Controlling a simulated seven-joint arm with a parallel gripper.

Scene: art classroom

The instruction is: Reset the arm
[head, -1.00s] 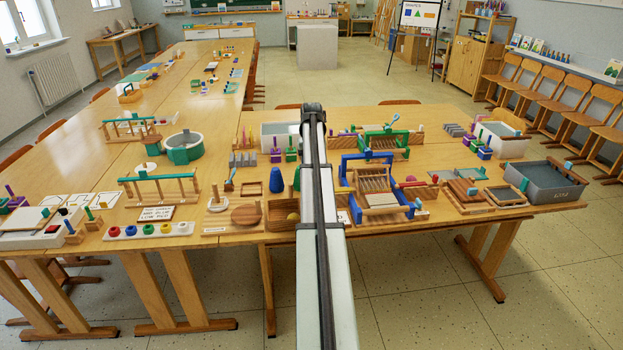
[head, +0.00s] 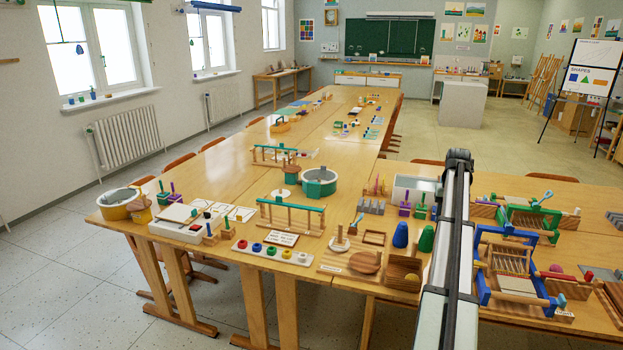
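My arm stands in the right half of the head view as a long pale link with a dark strip, ending in a dark joint at the top. It rises in front of the long wooden table (head: 215,175) and hides a strip of it. My gripper does not show in this view, so I cannot see its fingers or whether it holds anything.
The floor (head: 75,290) at the front left is clear.

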